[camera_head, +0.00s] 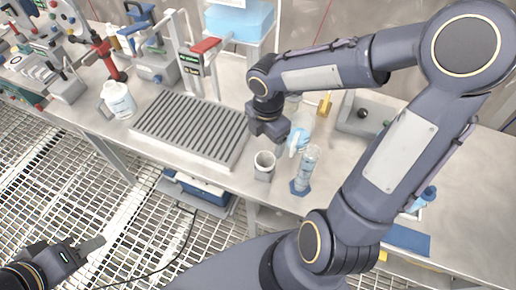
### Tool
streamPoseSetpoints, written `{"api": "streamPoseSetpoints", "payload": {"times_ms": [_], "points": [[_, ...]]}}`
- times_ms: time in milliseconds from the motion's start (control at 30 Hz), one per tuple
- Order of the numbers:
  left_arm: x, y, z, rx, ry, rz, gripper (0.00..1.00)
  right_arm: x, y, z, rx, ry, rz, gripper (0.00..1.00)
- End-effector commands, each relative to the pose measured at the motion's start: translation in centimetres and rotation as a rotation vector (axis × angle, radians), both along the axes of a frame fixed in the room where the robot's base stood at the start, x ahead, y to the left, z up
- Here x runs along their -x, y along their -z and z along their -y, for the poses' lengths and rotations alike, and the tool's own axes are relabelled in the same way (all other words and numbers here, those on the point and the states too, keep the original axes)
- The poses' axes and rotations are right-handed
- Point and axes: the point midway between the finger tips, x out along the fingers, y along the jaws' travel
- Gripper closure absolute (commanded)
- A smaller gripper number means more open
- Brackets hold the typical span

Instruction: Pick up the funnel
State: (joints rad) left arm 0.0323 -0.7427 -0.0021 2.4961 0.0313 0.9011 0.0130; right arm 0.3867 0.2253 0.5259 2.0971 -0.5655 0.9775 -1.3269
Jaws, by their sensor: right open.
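A pale blue and white piece (300,136), which may be the funnel, is on the steel bench just right of my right gripper. The gripper and nearby items partly crowd it, so its outline is unclear. My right gripper (272,133) is open, pointing down over the bench behind the white cup. I cannot tell if it touches anything. My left gripper (88,247) is low at the bottom left, over the grated floor and away from the bench; its jaw opening is unclear.
A white cup (264,162) and a clear cylinder with a blue base (307,169) stand near the bench's front edge. A ribbed grey plate (190,128) lies to the left, with a white bottle (118,100) beyond it. A grey box (366,112) is at the right.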

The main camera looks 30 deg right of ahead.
Motion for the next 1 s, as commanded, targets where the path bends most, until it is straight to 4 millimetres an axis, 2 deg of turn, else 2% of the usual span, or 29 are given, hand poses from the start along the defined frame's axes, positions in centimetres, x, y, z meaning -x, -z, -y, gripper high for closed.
{"api": "streamPoseSetpoints", "payload": {"times_ms": [500,600,833,1000], "points": [[0.0,0.8,0.0,0.0,0.0,-0.001,0.64,0.8,6.7,-0.5,-0.002,0.001,-0.005,0.23],[0.0,0.8,0.0,0.0,0.0,-0.001,0.64,0.8,7.4,-0.5,-0.002,0.001,-0.004,0.23],[0.0,0.8,0.0,0.0,0.0,0.0,0.64,0.8,7.4,-0.4,-0.001,0.002,-0.001,0.23],[0.0,0.8,0.0,0.0,0.0,0.0,0.64,0.8,7.4,-0.5,-0.001,0.002,-0.001,0.44]]}}
